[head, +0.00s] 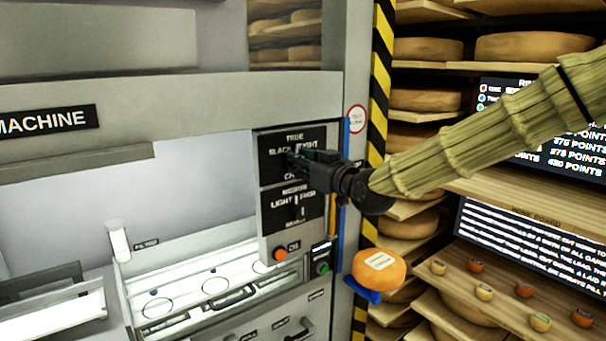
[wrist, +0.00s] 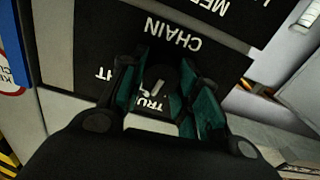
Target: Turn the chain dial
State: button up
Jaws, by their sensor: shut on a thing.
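The chain dial (wrist: 160,79) is a dark knob on a black plate, between my fingers in the wrist view. The plate's white CHAIN label appears upside down there. In the head view the chain plate (head: 280,143) is the upper of two plates on the grey control panel, with TRUE at its top. My gripper (head: 300,157) reaches it from the right and covers the dial and part of the lettering. In the wrist view my gripper (wrist: 165,82) has its green-padded fingers on either side of the dial, shut on it. The dial's exact pointing is hard to read.
Below is a second black plate (head: 292,207) with a white pointer, then an orange button (head: 279,254) and a green button (head: 322,268). An orange cheese wheel (head: 379,268) sits on a blue holder at right. Cheese shelves stand right of the striped post (head: 381,70).

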jog(key=shift+f+n+b, duration=0.1)
jog(key=shift+n+b, duration=0.4)
jog(key=shift+n, duration=0.1)
jog(key=o, duration=1)
jog(key=shift+s+d, duration=0.1)
jog(key=v, duration=1.1)
jog(key=shift+s+d, duration=0.25)
